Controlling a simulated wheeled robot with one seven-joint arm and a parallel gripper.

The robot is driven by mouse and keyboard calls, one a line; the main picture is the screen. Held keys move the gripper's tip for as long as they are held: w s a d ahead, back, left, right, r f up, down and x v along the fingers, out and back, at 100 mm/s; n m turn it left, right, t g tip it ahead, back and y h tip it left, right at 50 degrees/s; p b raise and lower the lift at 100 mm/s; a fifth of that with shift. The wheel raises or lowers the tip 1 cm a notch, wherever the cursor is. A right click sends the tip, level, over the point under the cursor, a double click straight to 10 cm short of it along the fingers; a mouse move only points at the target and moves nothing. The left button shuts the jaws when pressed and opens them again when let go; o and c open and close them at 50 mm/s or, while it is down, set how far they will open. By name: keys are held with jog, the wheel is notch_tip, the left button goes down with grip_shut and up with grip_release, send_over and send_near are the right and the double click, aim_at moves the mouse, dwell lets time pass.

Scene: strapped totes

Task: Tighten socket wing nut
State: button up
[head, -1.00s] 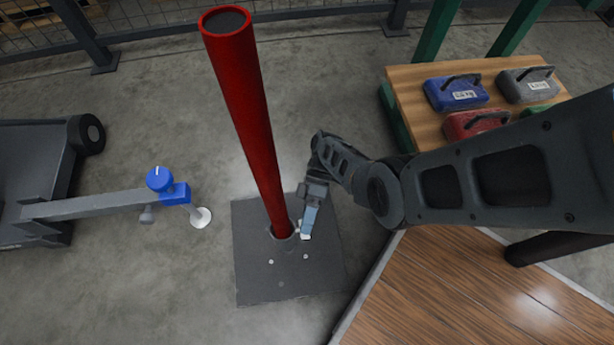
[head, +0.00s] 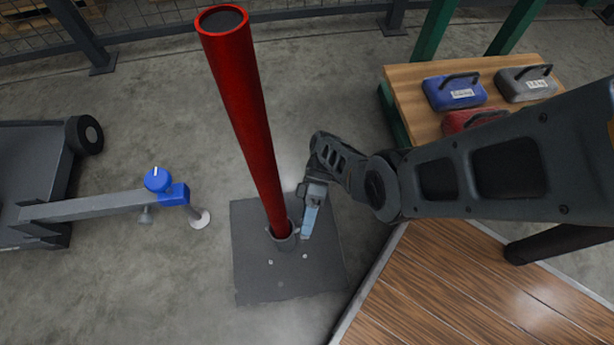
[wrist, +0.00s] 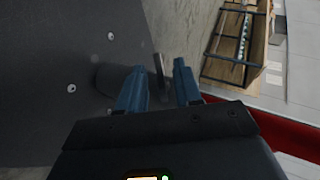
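A red post (head: 243,105) stands in a short grey socket (head: 284,239) on a dark square base plate (head: 290,285). In the wrist view the red post (wrist: 292,127) crosses the lower right and the socket (wrist: 112,80) lies left of my fingers. The wing nut (wrist: 160,68) shows there as a thin grey upright wing between the fingertips. My gripper (head: 305,236) points down just right of the socket. In the wrist view my gripper (wrist: 160,73) has its two blue fingers apart, with gaps visible on both sides of the wing. The nut's thread is hidden.
A grey arm with a blue knob (head: 158,179) reaches in from the left, near a white floor foot (head: 199,219). A wooden bench (head: 405,75) with blue, grey and red weights is at upper right. A wooden deck (head: 430,300) lies at lower right.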

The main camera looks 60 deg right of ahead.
jog(key=v, duration=0.7)
jog(key=shift+d, duration=0.35)
jog(key=shift+w+r, duration=0.1)
